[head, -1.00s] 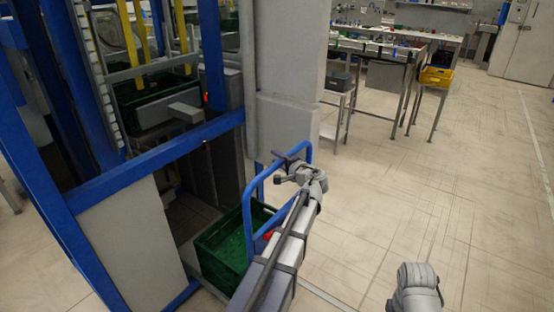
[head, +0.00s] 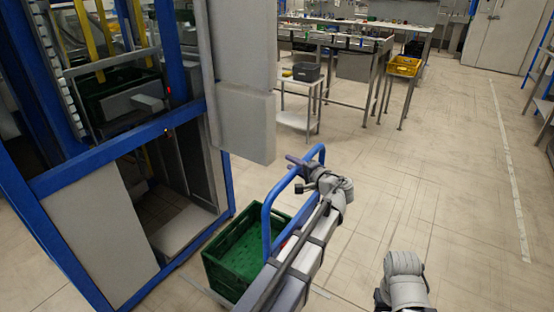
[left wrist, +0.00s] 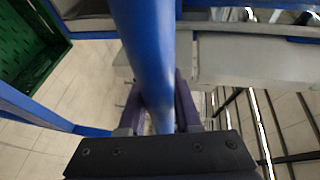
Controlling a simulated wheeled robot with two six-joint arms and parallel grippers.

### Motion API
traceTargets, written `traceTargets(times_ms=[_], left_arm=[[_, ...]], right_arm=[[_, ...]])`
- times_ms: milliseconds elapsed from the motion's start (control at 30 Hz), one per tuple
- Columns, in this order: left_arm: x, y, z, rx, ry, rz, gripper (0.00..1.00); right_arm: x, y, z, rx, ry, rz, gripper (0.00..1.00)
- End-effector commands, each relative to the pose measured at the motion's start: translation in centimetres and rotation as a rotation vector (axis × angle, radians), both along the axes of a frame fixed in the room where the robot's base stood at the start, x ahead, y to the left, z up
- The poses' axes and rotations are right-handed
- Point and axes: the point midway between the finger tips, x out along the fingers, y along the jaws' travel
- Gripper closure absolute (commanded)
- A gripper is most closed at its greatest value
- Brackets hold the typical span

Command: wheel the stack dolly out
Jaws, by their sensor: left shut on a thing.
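The stack dolly's blue tube handle (head: 266,226) stands upright in the head view, with a green crate (head: 224,276) low beside it. My left gripper (head: 298,164) is shut on the handle near its top. In the left wrist view the blue handle tube (left wrist: 145,45) runs between the dark fingers (left wrist: 160,112), and the green crate (left wrist: 28,45) shows at upper left. The crate looks empty where I see inside. The dolly's base and wheels are hidden. My right arm shows at the lower right of the head view, but its gripper is not in view.
A blue-framed machine (head: 110,150) with grey panels stands at left, with a low opening (head: 170,210) close to the crate. A bench (head: 345,45), a small white stand (head: 296,122) and a yellow crate (head: 404,68) are further back. The floor at right is clear.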

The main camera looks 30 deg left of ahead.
Motion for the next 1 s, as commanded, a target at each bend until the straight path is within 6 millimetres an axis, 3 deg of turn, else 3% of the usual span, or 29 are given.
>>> traceTargets(times_ms=[200,500,700,1000], left_arm=[[-0.4,-5.8,-0.1,-0.003,0.001,-0.004,1.0],[-0.9,-11.6,-0.1,-0.003,0.001,-0.002,1.0],[-1.1,-13.7,-0.1,-0.003,0.001,0.001,1.0],[-1.2,-14.6,-0.1,-0.003,0.001,0.002,1.0]], right_arm=[[0.0,0.0,0.0,0.0,0.0,0.0,0.5],[0.0,0.0,0.0,0.0,0.0,0.0,0.5],[0.0,0.0,0.0,0.0,0.0,0.0,0.5],[0.0,0.0,0.0,0.0,0.0,0.0,0.5]])
